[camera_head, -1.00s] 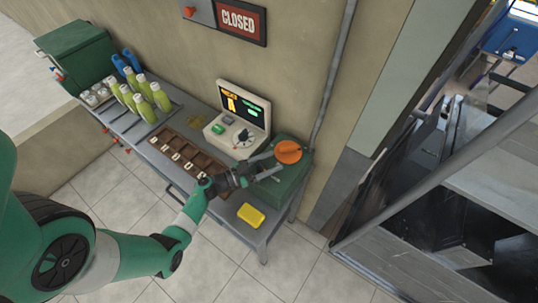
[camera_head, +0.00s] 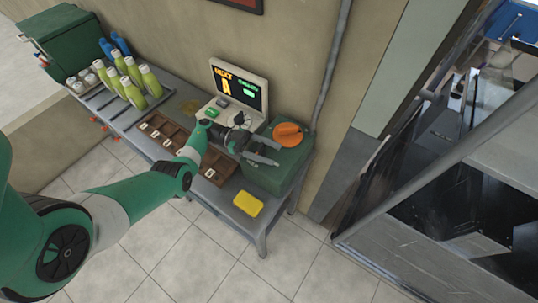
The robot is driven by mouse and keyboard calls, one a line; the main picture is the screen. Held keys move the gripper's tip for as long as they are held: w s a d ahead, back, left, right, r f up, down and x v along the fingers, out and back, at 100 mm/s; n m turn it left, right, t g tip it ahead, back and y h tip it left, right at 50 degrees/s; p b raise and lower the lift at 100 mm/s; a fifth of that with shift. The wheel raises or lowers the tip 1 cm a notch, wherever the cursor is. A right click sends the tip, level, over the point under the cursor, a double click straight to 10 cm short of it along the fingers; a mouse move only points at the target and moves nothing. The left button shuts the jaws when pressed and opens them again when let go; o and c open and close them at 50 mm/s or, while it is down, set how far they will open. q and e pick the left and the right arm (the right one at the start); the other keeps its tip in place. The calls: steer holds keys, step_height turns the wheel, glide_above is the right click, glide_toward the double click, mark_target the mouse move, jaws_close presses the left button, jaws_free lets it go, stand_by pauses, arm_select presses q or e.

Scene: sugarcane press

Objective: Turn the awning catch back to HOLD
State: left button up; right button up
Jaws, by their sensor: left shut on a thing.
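My left gripper (camera_head: 279,156) reaches across the right end of the counter, over the green box (camera_head: 268,178). Its two grey fingers point right, just below and left of an orange piece (camera_head: 288,134) on top of that box. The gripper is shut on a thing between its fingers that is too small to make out. The orange piece looks close to the upper finger; I cannot tell whether they touch. I cannot pick out a catch marked HOLD. My right gripper is not in view.
A display console (camera_head: 240,88) stands against the wall behind my gripper. A brown compartment tray (camera_head: 168,133), several green bottles (camera_head: 131,92) and a yellow block (camera_head: 248,203) are on the counter. A grey pipe (camera_head: 331,70) runs up the wall. Tiled floor in front is clear.

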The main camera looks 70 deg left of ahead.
arm_select(q)
steer(key=shift+s+d+f+m+g+h+b, duration=0.1)
steer(key=shift+m+g+h+b, duration=0.4)
steer(key=shift+g+b, duration=0.15)
steer(key=o, duration=1.4)
